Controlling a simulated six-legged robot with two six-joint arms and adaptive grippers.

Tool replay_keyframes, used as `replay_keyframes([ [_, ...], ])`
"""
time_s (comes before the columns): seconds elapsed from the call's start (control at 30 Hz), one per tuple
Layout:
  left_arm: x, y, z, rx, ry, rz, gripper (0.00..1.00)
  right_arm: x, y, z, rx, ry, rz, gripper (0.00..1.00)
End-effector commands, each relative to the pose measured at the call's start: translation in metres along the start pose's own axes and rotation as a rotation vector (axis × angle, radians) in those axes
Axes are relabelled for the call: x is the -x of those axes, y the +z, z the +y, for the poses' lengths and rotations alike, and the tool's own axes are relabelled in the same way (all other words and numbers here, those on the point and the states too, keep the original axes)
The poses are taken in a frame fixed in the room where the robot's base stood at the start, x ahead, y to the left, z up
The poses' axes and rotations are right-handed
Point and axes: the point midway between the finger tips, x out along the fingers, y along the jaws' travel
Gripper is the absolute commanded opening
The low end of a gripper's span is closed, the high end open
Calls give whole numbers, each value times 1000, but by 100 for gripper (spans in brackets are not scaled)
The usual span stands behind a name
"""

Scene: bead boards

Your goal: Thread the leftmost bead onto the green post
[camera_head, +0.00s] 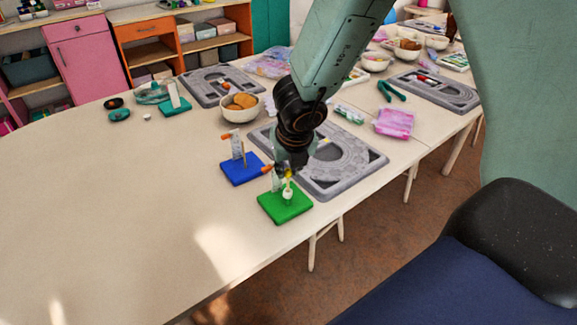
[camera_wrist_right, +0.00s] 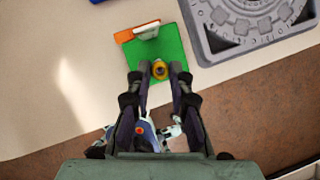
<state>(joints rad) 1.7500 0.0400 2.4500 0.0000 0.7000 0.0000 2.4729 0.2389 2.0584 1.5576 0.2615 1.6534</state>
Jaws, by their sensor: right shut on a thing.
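The green base (camera_head: 285,208) stands near the table's front edge, with an upright card and orange piece at its back. A small white piece (camera_head: 287,192) sits low on it. My right gripper (camera_head: 287,171) is directly above this base, shut on a yellow bead (camera_head: 289,174). In the right wrist view the bead (camera_wrist_right: 159,69) shows as a golden ring between the fingertips (camera_wrist_right: 159,76), over the green base (camera_wrist_right: 145,52). The post is mostly hidden by bead and gripper; I cannot tell whether the bead is around it. My left gripper is out of view.
A blue base (camera_head: 243,169) with a card and post stands just behind left. A grey bead board (camera_head: 350,177) lies close to the right. A bowl (camera_head: 240,112) stands farther back. The table's left part is clear.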

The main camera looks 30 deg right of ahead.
Motion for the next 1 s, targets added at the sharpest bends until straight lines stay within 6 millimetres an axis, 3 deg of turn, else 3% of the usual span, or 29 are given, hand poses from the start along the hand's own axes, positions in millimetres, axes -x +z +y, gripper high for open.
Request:
replay_keyframes([
  [0.97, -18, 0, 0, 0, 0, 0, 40, -17, -7, 0, 0, 0, 0, 8],
  [1.0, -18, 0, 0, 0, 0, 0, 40, -17, -7, 0, 0, 0, 0, 24],
])
